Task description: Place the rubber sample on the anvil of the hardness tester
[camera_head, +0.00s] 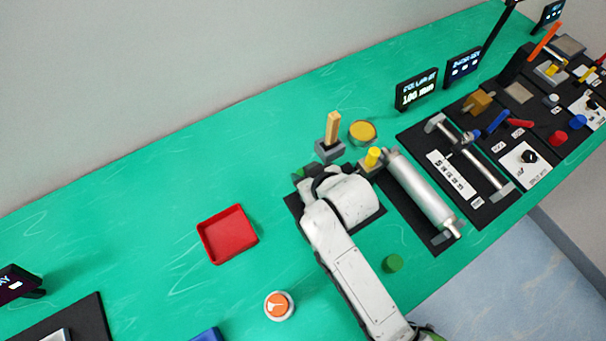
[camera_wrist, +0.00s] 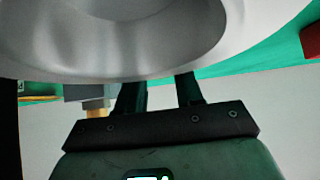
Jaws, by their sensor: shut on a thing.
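In the upside-down wrist view, a dark green body (camera_wrist: 170,160) with a black bar (camera_wrist: 160,125) and two dark posts, apparently the hardness tester, stands close ahead. A small lit display shows at its lower edge. My own pale wrist covers the posts' other ends, so the anvil is hidden. In the head view, only a dark base (camera_head: 293,202) and a bit of green (camera_head: 298,172) show around my wrist, apparently the same tester. My gripper's fingers are hidden behind my wrist in both views. I cannot see the rubber sample, the anvil or any contact between them.
A wooden block on a grey base (camera_head: 331,148), a yellow disc (camera_head: 362,131) and a roller (camera_head: 420,192) stand right of my wrist. A red tray (camera_head: 240,256) and a button (camera_head: 279,306) lie left. A green cylinder (camera_head: 393,263) sits near the front edge. The back left is clear.

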